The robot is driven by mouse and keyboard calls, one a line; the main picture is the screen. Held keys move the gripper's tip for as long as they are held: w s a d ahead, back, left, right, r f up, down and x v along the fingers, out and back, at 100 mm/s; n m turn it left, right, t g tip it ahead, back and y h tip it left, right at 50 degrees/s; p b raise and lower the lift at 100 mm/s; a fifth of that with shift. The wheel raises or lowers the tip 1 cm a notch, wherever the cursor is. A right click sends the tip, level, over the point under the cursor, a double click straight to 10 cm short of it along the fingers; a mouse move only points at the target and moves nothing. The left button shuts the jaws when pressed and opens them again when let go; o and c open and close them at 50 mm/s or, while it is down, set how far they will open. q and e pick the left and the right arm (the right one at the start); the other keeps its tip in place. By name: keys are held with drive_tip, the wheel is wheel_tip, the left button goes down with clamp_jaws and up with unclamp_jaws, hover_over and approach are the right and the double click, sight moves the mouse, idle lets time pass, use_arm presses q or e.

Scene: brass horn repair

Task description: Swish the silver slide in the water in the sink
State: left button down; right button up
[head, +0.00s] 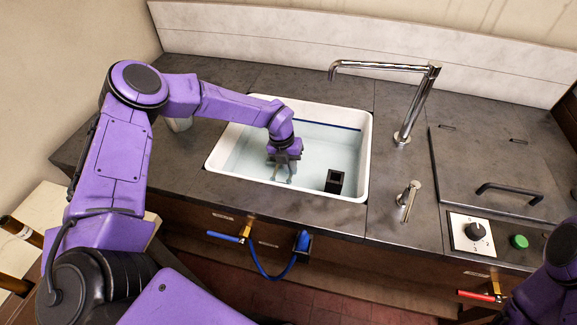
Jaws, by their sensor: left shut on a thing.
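The white sink (365,160) is set in the dark counter and holds clear, pale water (325,150). My left gripper (284,172) reaches down into the sink, left of its middle, with its fingers low at the water. It is shut on the silver slide (281,178), of which only a small pale part shows below the fingers. The gripper hides the rest, and I cannot tell how deep the slide is. Of my right arm only a purple part shows at the lower right; its gripper is out of view.
A black block-like thing (334,181) is in the sink, right of my left gripper. A chrome faucet (405,110) stands behind right of the sink, a small tap (408,195) at its front right. A handled lid (495,165) lies right.

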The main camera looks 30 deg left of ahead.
use_arm(q)
drive_tip(key=shift+a, duration=0.15)
drive_tip(key=shift+s+a+p, duration=0.15)
drive_tip(key=shift+s+a, duration=0.05)
drive_tip(key=shift+a, duration=0.5)
drive_tip(key=shift+s+a+p, duration=0.15)
drive_tip(key=shift+a, duration=0.5)
drive_tip(key=shift+w+d+b, duration=0.2)
drive_tip(key=shift+d+b, duration=0.15)
drive_tip(key=shift+d, duration=0.4)
drive_tip(key=shift+w+d+b, duration=0.15)
drive_tip(key=shift+d+b, duration=0.2)
drive_tip(key=shift+d, duration=0.4)
drive_tip(key=shift+s+a+p, duration=0.2)
drive_tip(key=shift+a, duration=0.55)
drive_tip(key=shift+s+a+p, duration=0.15)
drive_tip(key=shift+a, duration=0.6)
